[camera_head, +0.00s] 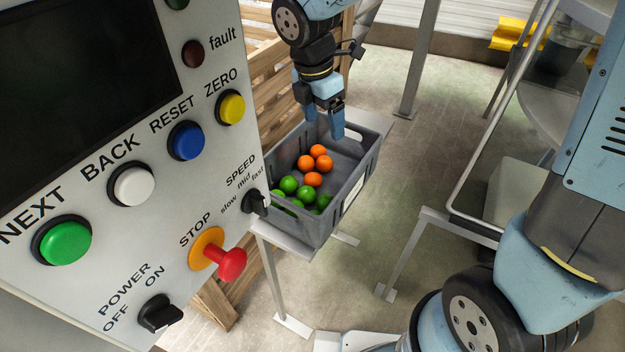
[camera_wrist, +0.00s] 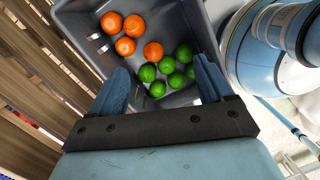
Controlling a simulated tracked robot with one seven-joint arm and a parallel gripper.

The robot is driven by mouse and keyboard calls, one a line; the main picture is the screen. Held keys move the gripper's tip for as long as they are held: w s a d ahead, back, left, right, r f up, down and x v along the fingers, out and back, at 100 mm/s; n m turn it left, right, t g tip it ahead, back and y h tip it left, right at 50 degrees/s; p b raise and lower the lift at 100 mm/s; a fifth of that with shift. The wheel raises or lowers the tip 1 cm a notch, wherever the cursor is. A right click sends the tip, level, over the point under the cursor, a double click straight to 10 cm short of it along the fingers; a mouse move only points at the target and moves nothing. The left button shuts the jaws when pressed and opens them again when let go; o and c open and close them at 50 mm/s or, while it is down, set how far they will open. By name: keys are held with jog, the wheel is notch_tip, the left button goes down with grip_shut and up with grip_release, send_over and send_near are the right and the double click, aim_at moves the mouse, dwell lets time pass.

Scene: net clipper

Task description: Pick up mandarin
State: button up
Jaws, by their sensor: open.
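Several orange mandarins (camera_head: 318,151) lie in a grey crate (camera_head: 366,163), grouped near its middle in the head view. Several green fruits (camera_head: 288,184) lie beside them toward the crate's near end. In the wrist view the mandarins (camera_wrist: 125,46) are at the upper left and the green fruits (camera_wrist: 167,64) are right of and below them. My gripper (camera_head: 324,128) hangs over the far end of the crate, pointing down, its blue fingers apart. In the wrist view my gripper (camera_wrist: 163,80) is open, with no fruit held. How far its tips are above the crate floor is hard to tell.
The crate stands on a metal stand (camera_head: 268,262). A control panel (camera_head: 150,190) with buttons fills the left of the head view, close to the crate. Wooden slats (camera_wrist: 30,90) stand beside the crate. A metal frame (camera_head: 440,215) stands to the right, with floor between.

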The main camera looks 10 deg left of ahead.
jog(key=s+a+f+n, duration=0.1)
jog(key=a+f+n, duration=0.2)
jog(key=a, duration=0.1)
send_near(311, 174)
jog(key=shift+n+g, duration=0.3)
jog(key=shift+n, duration=0.1)
jog(key=f, duration=0.5)
jog(key=shift+d+f, duration=0.1)
jog(key=shift+d, duration=0.3)
jog(key=shift+w+d+f, duration=0.1)
jog(key=shift+w+f, duration=0.05)
jog(key=shift+f, duration=0.7)
jog(key=shift+w+d+f, duration=0.15)
jog(key=shift+f, duration=0.75)
jog(key=shift+w+d+f, duration=0.1)
jog(key=shift+w+f, duration=0.05)
jog(key=shift+f, duration=0.7)
jog(key=shift+c, duration=0.5)
jog(key=c, duration=1)
